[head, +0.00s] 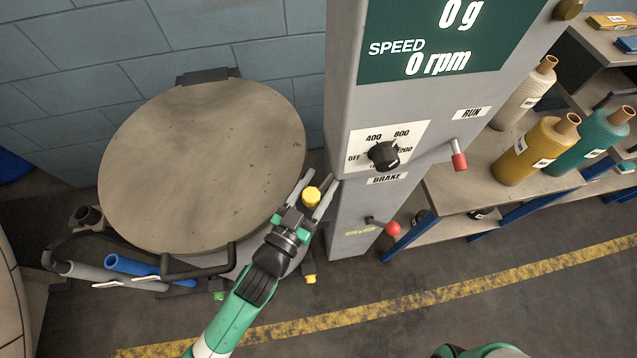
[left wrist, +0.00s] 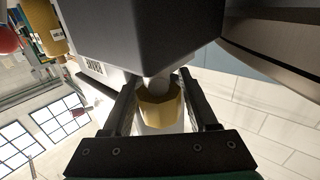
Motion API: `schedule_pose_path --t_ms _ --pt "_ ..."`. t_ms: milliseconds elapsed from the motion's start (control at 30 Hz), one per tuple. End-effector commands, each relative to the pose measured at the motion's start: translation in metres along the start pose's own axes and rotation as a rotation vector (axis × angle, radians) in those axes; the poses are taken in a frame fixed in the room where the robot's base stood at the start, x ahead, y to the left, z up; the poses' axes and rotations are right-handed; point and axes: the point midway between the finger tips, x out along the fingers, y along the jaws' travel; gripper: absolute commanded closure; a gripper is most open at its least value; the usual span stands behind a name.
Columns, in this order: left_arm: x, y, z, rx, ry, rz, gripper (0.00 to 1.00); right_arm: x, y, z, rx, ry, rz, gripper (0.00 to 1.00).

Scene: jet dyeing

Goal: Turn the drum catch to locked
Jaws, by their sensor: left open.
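The drum catch appears to be the yellow knob (head: 311,197) between the round drum lid and the grey control column. It also shows in the left wrist view (left wrist: 160,108), faceted, on a pale stem below a dark block (left wrist: 150,35). My left gripper (head: 320,178) is open with its fingers on either side of the knob. In the left wrist view my left gripper (left wrist: 158,85) shows small gaps beside the knob; I cannot tell whether a finger touches it. I see no locked mark by the knob. The drum lid (head: 205,165) lies closed.
The grey column (head: 352,120) stands close right of my left gripper, with a speed dial (head: 383,155), a red-tipped run lever (head: 459,160) and a red brake knob (head: 392,228). A black handle (head: 200,268) sits below the lid.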

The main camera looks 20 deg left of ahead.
Motion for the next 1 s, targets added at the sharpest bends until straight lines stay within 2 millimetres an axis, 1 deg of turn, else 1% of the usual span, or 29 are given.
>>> schedule_pose_path --t_ms 200,233,367,400,467,500,533,567,1000 --pt "0.0010 0.0000 -0.0001 0.000 0.000 0.000 0.41 0.0000 0.0000 0.0000 0.000 0.000 0.000 0.50" --pt "0.0009 0.0000 -0.0001 0.000 0.000 0.000 0.43 0.0000 0.0000 0.0000 0.000 0.000 0.000 0.50" --pt "0.0008 0.0001 -0.0001 0.000 0.000 0.000 0.66 0.0000 0.0000 0.0000 0.000 0.000 0.000 0.50" --pt "0.0008 0.0001 -0.0001 0.000 0.000 0.000 0.73 0.0000 0.0000 0.0000 0.000 0.000 0.000 0.50" --pt "0.0007 0.0001 -0.0001 0.000 0.000 0.000 0.84 0.0000 0.0000 0.0000 0.000 0.000 0.000 0.50" --pt "0.0007 0.0001 -0.0002 0.000 0.000 0.000 0.92 0.0000 0.0000 0.0000 0.000 0.000 0.000 0.50" --pt "0.0007 0.0001 -0.0002 0.000 0.000 0.000 0.97 0.0000 0.0000 0.0000 0.000 0.000 0.000 0.50" --pt "0.0007 0.0001 -0.0002 0.000 0.000 0.000 1.00 0.0000 0.0000 0.0000 0.000 0.000 0.000 0.50" --pt "0.0006 0.0002 -0.0004 0.000 0.001 0.000 1.00 0.0000 0.0000 0.0000 0.000 0.000 0.000 0.50"
